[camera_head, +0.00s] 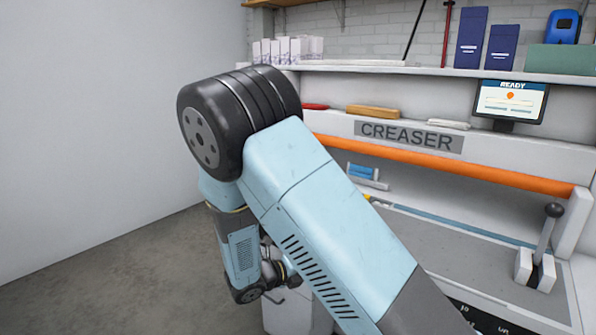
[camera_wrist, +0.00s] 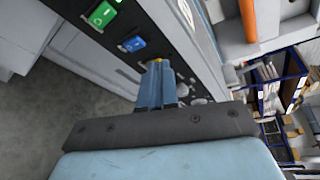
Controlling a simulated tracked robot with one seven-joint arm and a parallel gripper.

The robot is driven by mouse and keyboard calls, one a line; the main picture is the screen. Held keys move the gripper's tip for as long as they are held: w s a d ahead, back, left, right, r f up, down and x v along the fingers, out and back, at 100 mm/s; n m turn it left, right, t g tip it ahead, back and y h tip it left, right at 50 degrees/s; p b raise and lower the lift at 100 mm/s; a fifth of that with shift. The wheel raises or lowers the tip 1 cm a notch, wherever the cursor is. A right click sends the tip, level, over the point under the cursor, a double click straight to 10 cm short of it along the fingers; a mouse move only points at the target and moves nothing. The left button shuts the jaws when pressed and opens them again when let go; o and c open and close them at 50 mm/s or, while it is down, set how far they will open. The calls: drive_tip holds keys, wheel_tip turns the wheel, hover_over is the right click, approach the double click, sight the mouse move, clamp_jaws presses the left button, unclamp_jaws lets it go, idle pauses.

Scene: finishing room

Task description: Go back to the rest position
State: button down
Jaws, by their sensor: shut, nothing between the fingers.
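My gripper (camera_wrist: 160,72) shows in the wrist view as two blue fingers close together, shut and empty. Its tips are in front of a dark control panel (camera_wrist: 118,32), beside a blue button (camera_wrist: 132,44); I cannot tell if they touch it. A bit of yellow shows just past the tips, partly hidden by them. In the head view my arm is folded across the middle, its far end hanging low beside the creaser, and the fingers are hard to make out there.
The creaser (camera_head: 408,136) fills the right, with an orange bar (camera_head: 440,166), a lever (camera_head: 545,245) and a screen (camera_head: 510,100) reading READY. A green button (camera_wrist: 102,13) is on the panel. Shelving (camera_wrist: 290,80) stands at the right of the wrist view. Floor (camera_head: 130,270) at left is clear.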

drive_tip(key=s+d+r+m+g+y, duration=0.2)
drive_tip(key=s+d+r+m+g, duration=0.2)
drive_tip(key=d+r+m, duration=0.5)
drive_tip(key=s+d+r+m+g+y, duration=0.3)
drive_tip(key=s+d+r+m+g, duration=0.25)
drive_tip(key=m, duration=0.45)
drive_tip(key=s+d+r+m+t+y, duration=0.2)
drive_tip(key=s+r+m+t+y, duration=0.1)
drive_tip(key=s+r+m, duration=0.4)
drive_tip(key=s+d+r+m+t+y, duration=0.3)
drive_tip(key=s+r+m, duration=0.3)
drive_tip(key=m, duration=0.6)
drive_tip(key=shift+s+d+r+m+y, duration=0.2)
drive_tip(key=shift+s+r+m+y, duration=0.3)
drive_tip(key=shift+s, duration=0.65)
drive_tip(key=c, duration=1.9)
unclamp_jaws()
drive_tip(key=shift+f, duration=0.1)
